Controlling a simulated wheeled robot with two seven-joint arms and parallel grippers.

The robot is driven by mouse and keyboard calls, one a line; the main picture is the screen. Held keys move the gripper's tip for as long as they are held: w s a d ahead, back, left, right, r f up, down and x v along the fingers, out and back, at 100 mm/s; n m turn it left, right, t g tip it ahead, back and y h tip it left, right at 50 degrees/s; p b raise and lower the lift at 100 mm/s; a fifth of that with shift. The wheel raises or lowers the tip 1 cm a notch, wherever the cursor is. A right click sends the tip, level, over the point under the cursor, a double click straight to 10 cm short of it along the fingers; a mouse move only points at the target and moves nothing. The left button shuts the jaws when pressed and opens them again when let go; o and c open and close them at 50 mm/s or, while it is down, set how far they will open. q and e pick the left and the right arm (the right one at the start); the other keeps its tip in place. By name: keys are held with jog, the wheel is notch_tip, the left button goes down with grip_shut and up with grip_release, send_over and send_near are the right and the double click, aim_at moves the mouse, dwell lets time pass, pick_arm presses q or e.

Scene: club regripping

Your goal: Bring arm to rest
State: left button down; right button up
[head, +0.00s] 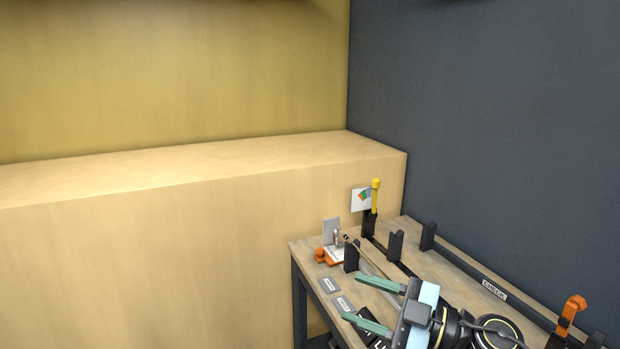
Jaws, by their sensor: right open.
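My right gripper (354,299) is over the workbench at the lower right. Its two teal fingers point left and stand apart, with nothing seen between them. A thin club shaft (371,265) runs from near the back left corner of the bench towards my right gripper, which hides its nearer part. Black upright supports (395,245) stand close to the shaft. My left gripper is not in view.
The wooden bench (444,271) has a rail labelled CHECK (495,290), an orange clamp (570,312) at right, a yellow-topped post (375,196) and small grey label plates (328,285). A pale wooden block or wall (180,250) fills the left; a dark wall stands behind.

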jog(key=s+d+f+m+t+h, duration=0.3)
jog(key=d+f+m+h, duration=0.3)
jog(key=m+h, duration=0.25)
jog(key=s+d+f+m+t+h, duration=0.3)
jog(key=d+f+m+h, duration=0.3)
jog(key=m+h, duration=0.3)
jog(key=s+f+g, duration=0.5)
jog(key=s+f, duration=0.1)
jog(key=s, duration=0.4)
jog(key=s+f+g, duration=0.5)
jog(key=s+g, duration=0.1)
jog(key=s, duration=0.5)
notch_tip(320, 180, down, 31)
jog(key=s+g+b, duration=0.1)
jog(key=s+b, duration=0.1)
jog(key=b, duration=0.4)
jog(key=s+d+f+b, duration=0.2)
jog(key=s+f, duration=0.5)
jog(key=f, duration=0.2)
jog(key=s+d+f+g+b, duration=0.1)
jog(key=s+f+b, duration=0.1)
jog(key=s+f, duration=0.6)
jog(key=shift+s+d+f+y, duration=0.3)
jog(key=shift+d+f+y, duration=0.05)
jog(key=shift+f, duration=0.2)
